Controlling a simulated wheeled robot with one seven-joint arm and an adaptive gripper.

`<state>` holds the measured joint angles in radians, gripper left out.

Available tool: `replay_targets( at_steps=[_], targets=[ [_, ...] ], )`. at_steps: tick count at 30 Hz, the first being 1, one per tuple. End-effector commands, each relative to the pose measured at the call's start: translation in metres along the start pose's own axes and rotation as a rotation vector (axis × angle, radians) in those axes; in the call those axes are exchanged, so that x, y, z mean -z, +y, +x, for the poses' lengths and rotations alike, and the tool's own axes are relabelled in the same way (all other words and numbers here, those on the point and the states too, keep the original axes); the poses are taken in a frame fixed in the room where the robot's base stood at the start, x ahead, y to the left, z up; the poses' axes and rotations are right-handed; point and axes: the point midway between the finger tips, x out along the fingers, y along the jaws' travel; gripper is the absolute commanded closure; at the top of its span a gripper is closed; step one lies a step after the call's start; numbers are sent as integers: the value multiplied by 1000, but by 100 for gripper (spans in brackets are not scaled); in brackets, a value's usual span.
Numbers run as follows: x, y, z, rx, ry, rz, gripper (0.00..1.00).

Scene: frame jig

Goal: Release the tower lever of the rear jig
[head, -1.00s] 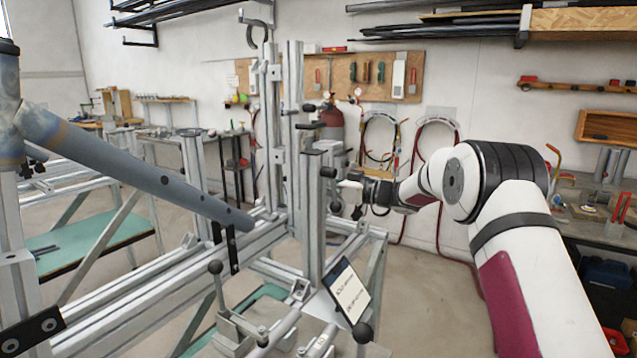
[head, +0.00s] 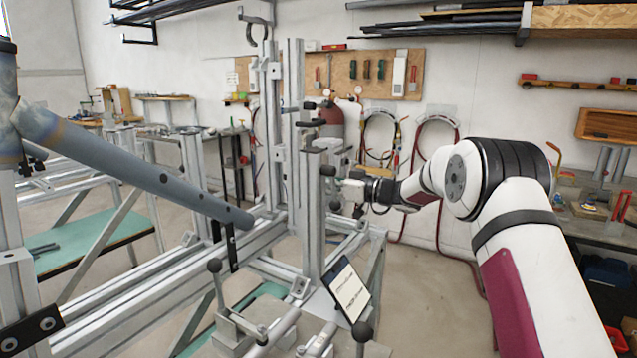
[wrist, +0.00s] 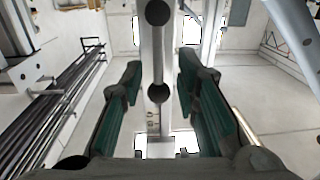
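The rear jig's tower is an aluminium post (head: 310,225) at the middle of the head view. Several black knobs are on and around it, including one (head: 328,171) close to my gripper (head: 352,187). My gripper reaches in from the right beside the post. In the wrist view, my gripper (wrist: 160,100) is open, its two green-padded fingers apart. A light bar with a black ball knob (wrist: 158,94) shows in the gap between them, and a second dark knob (wrist: 158,12) is above. I see no finger contact with the knob. I cannot tell which knob belongs to the tower lever.
A grey-blue frame tube (head: 140,175) slopes across the left onto the jig's aluminium beam (head: 180,275). A tablet (head: 347,290) stands tilted below the post. A workbench (head: 600,220) is at right. Open floor (head: 430,290) lies between the jig and my arm.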

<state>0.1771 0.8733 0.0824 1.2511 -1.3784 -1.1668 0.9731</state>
Motion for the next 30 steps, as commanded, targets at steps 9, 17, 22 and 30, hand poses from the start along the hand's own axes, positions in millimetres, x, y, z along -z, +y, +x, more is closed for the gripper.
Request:
replay_targets(
  at_steps=[9, 17, 22, 30],
  targets=[
    [0, 2, -55, -6, -1, 1, 71],
    [0, 1, -100, -5, -1, 2, 71],
    [-1, 1, -115, -4, -1, 1, 71],
    [-1, 1, -118, -3, -1, 1, 71]
  ],
)
